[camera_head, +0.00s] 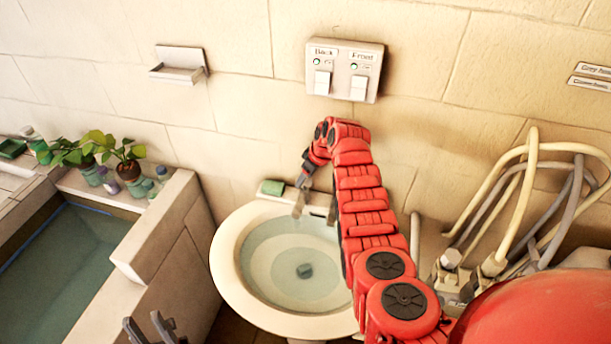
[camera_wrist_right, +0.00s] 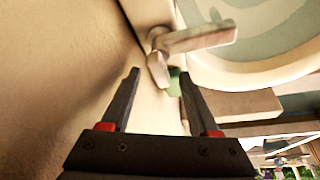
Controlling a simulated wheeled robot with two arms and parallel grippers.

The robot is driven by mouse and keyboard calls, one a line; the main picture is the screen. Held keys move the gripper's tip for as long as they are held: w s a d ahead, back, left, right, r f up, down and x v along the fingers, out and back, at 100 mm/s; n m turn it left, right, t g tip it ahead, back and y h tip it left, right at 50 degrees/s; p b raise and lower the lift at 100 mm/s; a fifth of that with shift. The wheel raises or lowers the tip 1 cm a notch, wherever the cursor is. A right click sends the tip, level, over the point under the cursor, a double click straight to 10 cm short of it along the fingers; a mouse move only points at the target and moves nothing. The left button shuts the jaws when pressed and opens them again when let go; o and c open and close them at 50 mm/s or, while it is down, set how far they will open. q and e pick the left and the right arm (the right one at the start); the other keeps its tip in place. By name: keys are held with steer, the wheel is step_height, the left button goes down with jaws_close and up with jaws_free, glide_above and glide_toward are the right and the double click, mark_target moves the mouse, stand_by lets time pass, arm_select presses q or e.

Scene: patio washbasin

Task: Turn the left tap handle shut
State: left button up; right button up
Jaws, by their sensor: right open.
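The round cream basin (camera_head: 228,262) holds water, with a dark drain at its middle. Pale tap parts (camera_head: 299,203) stand at its back rim, partly hidden by my right arm. In the right wrist view a tap spout (camera_wrist_right: 200,38) reaches over the basin, with a short lever-like handle (camera_wrist_right: 158,70) beside its base. My right gripper (camera_wrist_right: 158,74) is open and empty, its fingertips apart and pointing toward this handle. I cannot tell whether they touch it. In the head view the right gripper (camera_head: 304,181) is above the back rim. My left gripper (camera_head: 148,328) is open and empty at the bottom edge.
A green sponge-like block (camera_head: 272,187) lies at the back left of the basin. A switch panel (camera_head: 344,70) is on the wall above. A water-filled trough (camera_head: 65,250) with potted plants (camera_head: 128,168) is left. Hoses (camera_head: 535,190) hang at right.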

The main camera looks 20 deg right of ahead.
steer(key=shift+f, duration=0.2)
steer(key=shift+c, duration=0.3)
jaws_close()
steer(key=shift+a, duration=0.1)
